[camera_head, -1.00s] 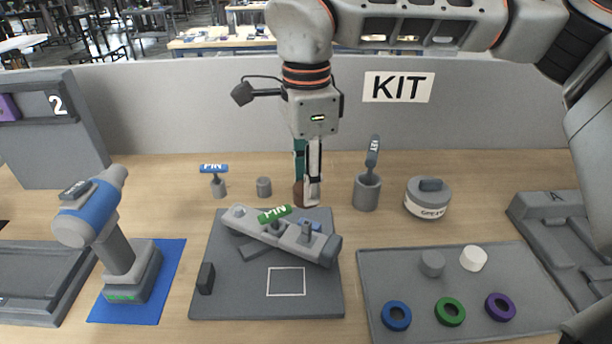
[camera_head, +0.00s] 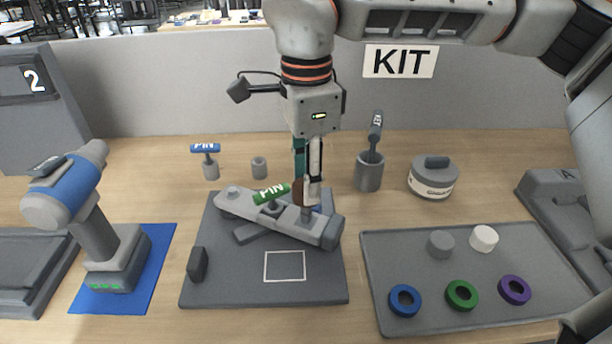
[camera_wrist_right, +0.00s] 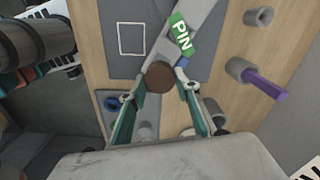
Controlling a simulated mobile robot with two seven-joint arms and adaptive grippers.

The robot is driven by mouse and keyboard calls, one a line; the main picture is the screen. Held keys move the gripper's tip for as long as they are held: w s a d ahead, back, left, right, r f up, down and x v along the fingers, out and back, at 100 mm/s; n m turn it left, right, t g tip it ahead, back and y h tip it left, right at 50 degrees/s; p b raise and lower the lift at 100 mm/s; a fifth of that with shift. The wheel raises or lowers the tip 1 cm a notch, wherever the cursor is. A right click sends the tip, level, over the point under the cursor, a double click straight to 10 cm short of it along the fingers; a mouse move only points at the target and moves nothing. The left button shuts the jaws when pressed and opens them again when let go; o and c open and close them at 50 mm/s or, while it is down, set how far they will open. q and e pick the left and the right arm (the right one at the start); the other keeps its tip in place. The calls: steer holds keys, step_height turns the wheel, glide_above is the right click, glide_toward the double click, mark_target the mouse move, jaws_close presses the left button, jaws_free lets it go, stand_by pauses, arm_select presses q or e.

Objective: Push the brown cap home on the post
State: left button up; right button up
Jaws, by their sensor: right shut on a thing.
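The brown cap (camera_head: 298,191) is between the fingers of my right gripper (camera_head: 308,198), which is shut on it. In the right wrist view the round brown cap (camera_wrist_right: 159,77) sits between the two fingertips (camera_wrist_right: 161,88). A short grey post (camera_head: 306,214) rises from the right part of the grey arm-like part (camera_head: 275,219) on the dark board. The cap is directly at or above the post's top in the head view; whether they touch I cannot tell, as the fingers partly hide it. My left gripper is not in view.
The dark board (camera_head: 225,285) has bare room in front. A tray (camera_head: 400,262) with coloured rings is to the right, and a grey cup (camera_head: 369,172) stands behind.

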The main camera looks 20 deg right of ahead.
steer(key=shift+f, duration=0.5)
steer(key=shift+f, duration=0.9)
stand_by(0.9)
steer(key=shift+f+p, duration=0.1)
steer(key=shift+p, duration=0.5)
stand_by(2.1)
steer(key=shift+f, duration=0.15)
stand_by(0.9)
steer(key=o, duration=1.1)
steer(key=o, duration=0.5)
steer(key=shift+r, duration=0.2)
